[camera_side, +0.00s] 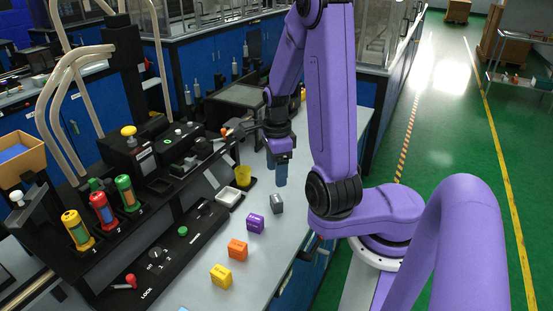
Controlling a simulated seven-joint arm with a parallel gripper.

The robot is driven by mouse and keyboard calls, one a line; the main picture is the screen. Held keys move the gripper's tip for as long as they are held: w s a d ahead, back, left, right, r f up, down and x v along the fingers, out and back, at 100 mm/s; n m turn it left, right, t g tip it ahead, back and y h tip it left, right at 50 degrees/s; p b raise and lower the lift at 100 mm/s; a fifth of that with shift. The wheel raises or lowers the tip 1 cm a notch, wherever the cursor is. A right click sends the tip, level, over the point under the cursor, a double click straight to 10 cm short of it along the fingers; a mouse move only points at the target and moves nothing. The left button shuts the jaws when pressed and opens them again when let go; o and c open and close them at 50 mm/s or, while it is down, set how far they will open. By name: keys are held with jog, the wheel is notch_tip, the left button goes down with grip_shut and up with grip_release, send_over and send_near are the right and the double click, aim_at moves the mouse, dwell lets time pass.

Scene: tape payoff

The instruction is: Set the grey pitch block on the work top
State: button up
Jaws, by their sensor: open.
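The grey pitch block (276,204) sits on the pale work top (205,292), at the far end of a row of coloured blocks. My gripper (280,184) points down just above and slightly behind the grey block in the side view. Its fingers are open and appear apart from the block, with nothing seen between them. The exact height of the fingertips over the work top is hard to tell from this one view.
A purple block (255,223), an orange block (237,249) and a yellow block (221,276) stand nearer the camera. A black machine with coloured cylinders (103,211) borders the left.

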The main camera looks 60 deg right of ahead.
jog(key=w+a+r+n, duration=0.5)
jog(key=a+n, duration=0.4)
jog(key=n, duration=0.8)
jog(key=s+a+r+n, duration=0.1)
jog(key=s+a+n, duration=0.1)
jog(key=s+n, duration=0.7)
jog(key=s+a+r+n, duration=0.1)
jog(key=s+a+n, duration=0.1)
jog(key=s+n, duration=0.7)
jog(key=n, duration=0.4)
jog(key=shift+s+a+r+n, duration=0.15)
jog(key=shift+s+r+n, duration=0.15)
jog(key=shift+s, duration=0.05)
